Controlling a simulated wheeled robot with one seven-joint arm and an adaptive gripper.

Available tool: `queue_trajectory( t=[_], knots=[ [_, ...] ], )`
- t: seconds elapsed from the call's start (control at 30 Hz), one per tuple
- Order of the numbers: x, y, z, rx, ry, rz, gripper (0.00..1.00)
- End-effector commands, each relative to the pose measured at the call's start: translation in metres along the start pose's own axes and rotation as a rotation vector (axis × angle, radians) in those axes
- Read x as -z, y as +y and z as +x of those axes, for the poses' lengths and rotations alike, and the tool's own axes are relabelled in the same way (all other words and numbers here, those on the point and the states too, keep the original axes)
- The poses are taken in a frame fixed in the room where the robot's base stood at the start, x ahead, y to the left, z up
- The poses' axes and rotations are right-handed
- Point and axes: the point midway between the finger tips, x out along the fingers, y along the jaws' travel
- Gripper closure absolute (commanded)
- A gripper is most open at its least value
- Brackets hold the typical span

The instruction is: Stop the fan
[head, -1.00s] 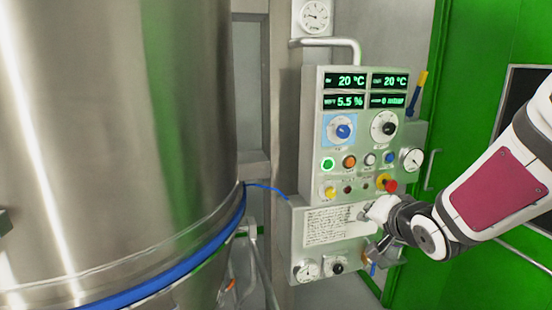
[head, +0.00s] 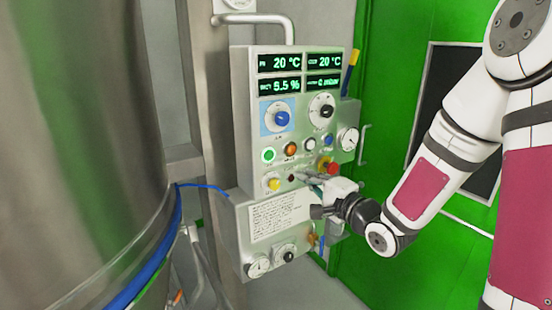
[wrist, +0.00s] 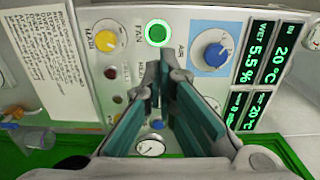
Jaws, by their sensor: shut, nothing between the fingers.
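The control panel (head: 240,110) stands beside a large steel vessel. A lit green button (head: 268,155) sits at the left end of its button row. In the wrist view the green button (wrist: 157,33), labelled FAN, is unobstructed beyond my fingertips. My gripper (head: 303,178) is shut and empty in front of the panel, right of and slightly below the green button. In the wrist view its teal fingers (wrist: 166,68) point towards the green button, apparently without touching it. The fingers hide part of the button row there.
Close by are an orange button (head: 290,149), a yellow knob (head: 273,184), a red knob (head: 326,168) and a blue dial (head: 281,118). A paper notice (head: 280,217) is below. The steel vessel (head: 80,140) fills the left; a green door (head: 385,150) is behind.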

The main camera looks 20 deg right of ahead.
Motion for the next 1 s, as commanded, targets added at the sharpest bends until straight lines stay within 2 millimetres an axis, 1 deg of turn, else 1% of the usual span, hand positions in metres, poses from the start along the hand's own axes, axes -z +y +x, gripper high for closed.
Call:
queue_trajectory(
  t=[0.13,0.23,0.37,0.7,0.9,1.0],
  knots=[
    [0.0,0.0,0.005,0.001,-0.001,-0.002,1.0],
    [0.0,0.0,0.016,0.001,-0.002,-0.002,1.0],
    [-0.001,0.0,0.039,0.001,-0.002,-0.002,1.0],
    [-0.001,0.001,0.105,0.0,-0.002,-0.002,1.0],
    [-0.001,0.0,0.13,0.0,-0.001,-0.003,1.0],
    [0.0,0.0,0.137,-0.001,0.0,-0.003,1.0]
  ],
)
